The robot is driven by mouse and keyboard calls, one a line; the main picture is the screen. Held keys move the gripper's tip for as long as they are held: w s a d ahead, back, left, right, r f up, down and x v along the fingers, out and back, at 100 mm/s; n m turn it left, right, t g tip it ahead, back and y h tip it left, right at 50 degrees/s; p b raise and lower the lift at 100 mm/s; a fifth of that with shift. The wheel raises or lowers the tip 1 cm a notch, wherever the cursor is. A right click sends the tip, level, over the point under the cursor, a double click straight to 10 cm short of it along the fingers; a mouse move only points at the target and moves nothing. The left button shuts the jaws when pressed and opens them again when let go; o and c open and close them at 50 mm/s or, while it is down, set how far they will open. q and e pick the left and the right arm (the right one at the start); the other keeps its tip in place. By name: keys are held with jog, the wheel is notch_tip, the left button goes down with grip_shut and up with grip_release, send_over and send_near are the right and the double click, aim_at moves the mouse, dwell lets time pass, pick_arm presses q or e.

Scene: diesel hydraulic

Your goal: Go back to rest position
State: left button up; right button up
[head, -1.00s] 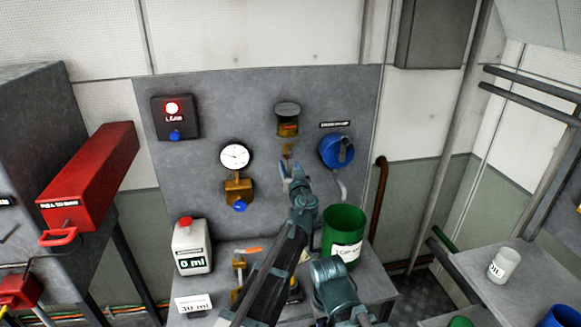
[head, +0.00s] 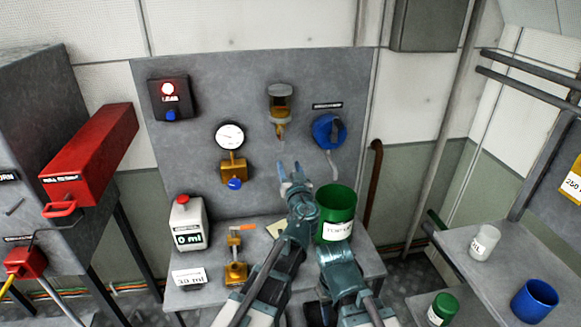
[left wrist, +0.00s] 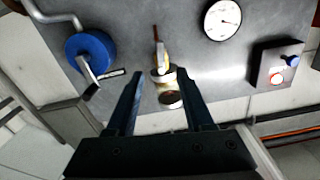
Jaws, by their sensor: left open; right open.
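My left gripper (head: 290,170) is in front of the grey panel (head: 200,75), below the amber cup (head: 279,105) and apart from it. It is open and empty. In the left wrist view its two dark fingers (left wrist: 160,102) stand wide apart, with the cup (left wrist: 164,80) beyond them in the gap, inverted in that picture. My right arm (head: 340,275) is folded low in front of the bench beside the left arm. I cannot make out its gripper's fingers.
A green container (head: 337,203) stands close right of my left gripper. The panel carries a gauge (head: 229,136), a blue round fitting (head: 328,130) and a lit red lamp (head: 167,89). A white canister (head: 188,222) and brass valve (head: 236,270) stand left on the bench.

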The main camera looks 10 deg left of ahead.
pick_arm(q)
jog(key=s+a+f+n+g+y, duration=0.1)
jog(key=s+a+f+n+g, duration=0.1)
jog(key=s+a+f+g, duration=1.1)
jog(key=s+d+f+m+g+h, duration=0.2)
jog(key=s+f+h, duration=0.15)
jog(key=s, duration=0.25)
jog(key=s+d+f+m+g+h, duration=0.1)
jog(key=s+d+f+h, duration=0.15)
jog(key=s+f, duration=0.35)
jog(key=s+d+m+g+y, duration=0.1)
jog(key=s+d+m, duration=0.3)
jog(key=s+d, duration=0.3)
jog(key=d, duration=0.5)
jog(key=shift+r+m+g, duration=0.3)
